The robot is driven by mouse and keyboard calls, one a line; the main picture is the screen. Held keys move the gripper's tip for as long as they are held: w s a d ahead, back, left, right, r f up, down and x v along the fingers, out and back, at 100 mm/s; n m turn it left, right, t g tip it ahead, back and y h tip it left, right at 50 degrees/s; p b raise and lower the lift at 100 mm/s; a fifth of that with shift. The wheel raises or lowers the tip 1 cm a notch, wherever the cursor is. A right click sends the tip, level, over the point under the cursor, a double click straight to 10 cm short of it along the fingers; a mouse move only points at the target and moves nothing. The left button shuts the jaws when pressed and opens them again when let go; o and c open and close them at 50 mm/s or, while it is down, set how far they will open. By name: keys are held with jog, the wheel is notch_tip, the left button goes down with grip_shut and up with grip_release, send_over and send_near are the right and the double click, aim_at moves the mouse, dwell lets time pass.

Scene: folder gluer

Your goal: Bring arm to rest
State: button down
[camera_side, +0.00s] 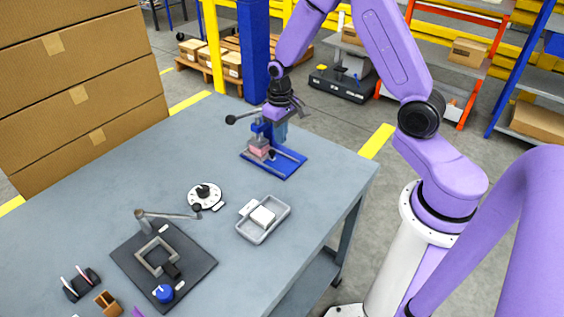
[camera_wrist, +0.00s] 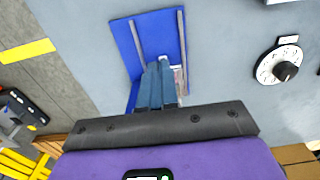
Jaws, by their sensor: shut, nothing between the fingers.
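My gripper (camera_side: 276,132) is above the far part of the grey table (camera_side: 190,150), at the blue fixture (camera_side: 286,166). Its fingers are shut with nothing between them. In the wrist view my gripper (camera_wrist: 157,84) points down over the blue base plate (camera_wrist: 124,45) of the fixture, whose two rails run along it. A pink block (camera_side: 258,151) sits at the fixture's left side, close to the fingers; I cannot tell whether they touch it. In the wrist view the fingers hide most of the fixture's middle.
A white dial (camera_side: 206,196) and a grey tray (camera_side: 250,230) with a white block (camera_side: 263,215) stand nearer on the table. A dark plate (camera_side: 135,262) with a square frame and lever lies at front left. Stacked cartons (camera_side: 80,95) rise at the left.

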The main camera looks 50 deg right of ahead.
jog(key=s+a+r+n, duration=0.6)
jog(key=s+a+r, duration=0.4)
jog(key=s+a, duration=0.15)
jog(key=s+r+n, duration=0.2)
jog(key=s+n, duration=0.1)
jog(key=s, duration=0.5)
jog(key=s+d+r+n, duration=0.1)
jog(key=s+r+n, duration=0.1)
jog(key=s, duration=0.6)
jog(key=shift+s+r+n, duration=0.25)
jog(key=shift+r+n, duration=0.1)
jog(key=shift+n, duration=0.45)
